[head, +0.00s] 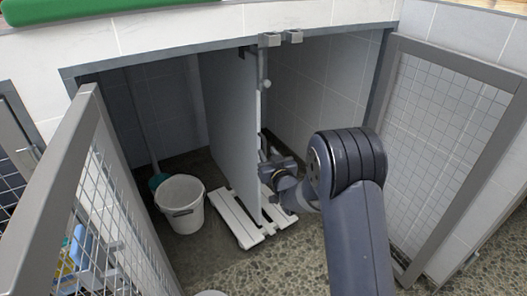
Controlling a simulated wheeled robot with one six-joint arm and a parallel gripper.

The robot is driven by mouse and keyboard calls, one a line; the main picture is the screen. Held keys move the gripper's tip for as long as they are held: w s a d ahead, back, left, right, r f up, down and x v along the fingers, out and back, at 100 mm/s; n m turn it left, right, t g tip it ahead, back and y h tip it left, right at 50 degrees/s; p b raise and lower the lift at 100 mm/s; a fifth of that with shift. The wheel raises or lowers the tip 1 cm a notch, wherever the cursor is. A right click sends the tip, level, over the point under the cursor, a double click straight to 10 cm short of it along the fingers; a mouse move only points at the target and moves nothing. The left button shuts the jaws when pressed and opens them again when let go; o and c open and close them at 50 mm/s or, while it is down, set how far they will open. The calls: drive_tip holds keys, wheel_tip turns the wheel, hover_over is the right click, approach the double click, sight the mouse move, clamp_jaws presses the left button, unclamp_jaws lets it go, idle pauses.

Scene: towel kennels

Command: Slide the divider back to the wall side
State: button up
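The divider (230,130) is a flat grey upright panel standing inside the kennel, under the top frame. It parts the kennel into a left and a right side. A vertical rod with a small light knob (265,84) shows at its front edge. My arm reaches in from the lower right. My gripper (268,150) is small and dark, on the right side of the divider near its front edge. Its fingers are too small and partly hidden, so I cannot tell whether they touch the divider or are open.
A white bucket (181,205) stands left of the divider, with a teal-headed brush (157,181) behind it. A white slatted board (238,222) lies at the divider's foot. Mesh doors stand open at left (62,190) and right (440,140). Grey brackets (270,40) sit on the top frame.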

sight(265, 149)
drive_tip(key=shift+b+x, duration=0.4)
drive_tip(key=shift+x, duration=1.6)
drive_tip(key=shift+c, duration=0.5)
clamp_jaws()
